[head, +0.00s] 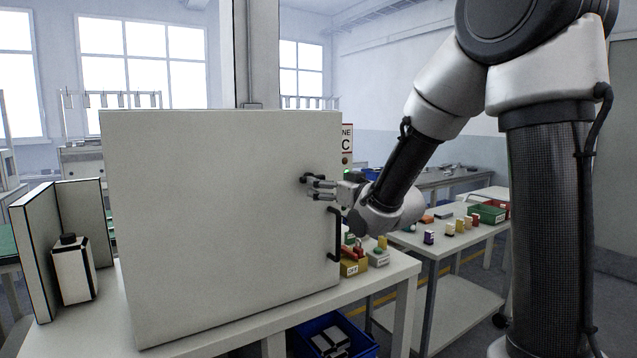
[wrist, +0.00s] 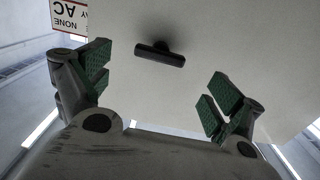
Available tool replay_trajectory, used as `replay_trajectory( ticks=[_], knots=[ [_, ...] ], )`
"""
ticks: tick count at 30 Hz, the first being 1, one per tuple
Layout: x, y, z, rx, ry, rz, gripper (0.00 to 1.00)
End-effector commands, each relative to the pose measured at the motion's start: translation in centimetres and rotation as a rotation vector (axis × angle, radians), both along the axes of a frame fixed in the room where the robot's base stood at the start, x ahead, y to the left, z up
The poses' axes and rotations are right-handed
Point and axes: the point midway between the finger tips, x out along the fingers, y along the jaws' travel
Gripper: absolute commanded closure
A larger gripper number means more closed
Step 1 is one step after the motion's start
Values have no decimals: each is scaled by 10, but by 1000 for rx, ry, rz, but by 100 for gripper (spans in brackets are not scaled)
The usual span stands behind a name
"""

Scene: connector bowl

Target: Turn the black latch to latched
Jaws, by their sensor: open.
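The black latch (head: 306,178) is a short dark bar on a round stem, on the pale door (head: 220,240) of a box-like cabinet. In the wrist view the latch (wrist: 160,54) lies nearly level across the picture, between my fingertips and a little beyond them. My gripper (head: 321,190) is in front of the door at the latch. In the wrist view my gripper (wrist: 162,75) is open, with one green-padded finger on each side and bare space between them. I see no contact with the latch. In the head view the fingers partly overlap the latch, so its turn is hard to read there.
A black bar handle (head: 334,235) is on the door just below my gripper. The cabinet stands on a pale table (head: 385,268) with small coloured parts to the right. A black-and-white container (head: 73,270) stands at the left. A blue bin (head: 335,335) is underneath.

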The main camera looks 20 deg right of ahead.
Motion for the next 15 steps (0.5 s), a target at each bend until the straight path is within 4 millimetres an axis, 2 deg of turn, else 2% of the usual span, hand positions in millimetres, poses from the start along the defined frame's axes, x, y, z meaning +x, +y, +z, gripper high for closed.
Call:
replay_trajectory(
  ticks=[3,6,15],
  knots=[
    [-19,-6,0,-1,0,0,7],
    [-28,-9,0,-1,0,0,7],
    [-33,-11,-1,0,1,0,7]
  ],
)
